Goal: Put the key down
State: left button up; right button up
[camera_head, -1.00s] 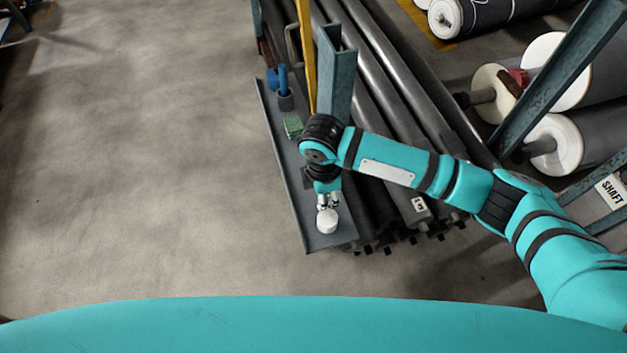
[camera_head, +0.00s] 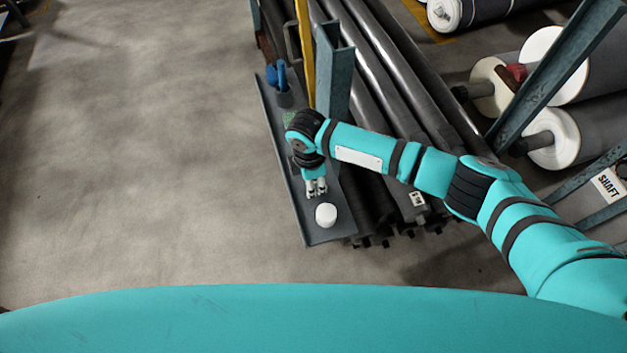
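I cannot make out a key anywhere in the head view. My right gripper (camera_head: 316,190) points down over the near part of the narrow grey shelf (camera_head: 316,236). Its two fingertips show side by side, but they are too small to tell whether they are parted or closed on something thin. A round white object (camera_head: 326,214) sits on the shelf, just nearer than the fingertips and apart from them. My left gripper is out of view.
A grey cup (camera_head: 285,98) with a blue thing (camera_head: 281,75) stands farther along the shelf. A green item (camera_head: 289,118) is partly hidden behind my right wrist. A steel post (camera_head: 334,80) and long dark rolls (camera_head: 385,85) are to the right. Open floor (camera_head: 150,170) is at left.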

jog(key=shift+o, duration=0.3)
jog(key=shift+r, duration=0.15)
notch_tip(320, 180, up, 12)
jog(key=b, duration=0.2)
jog(key=shift+a, duration=0.35)
jog(key=shift+s+f, duration=0.1)
jog(key=shift+f, duration=0.1)
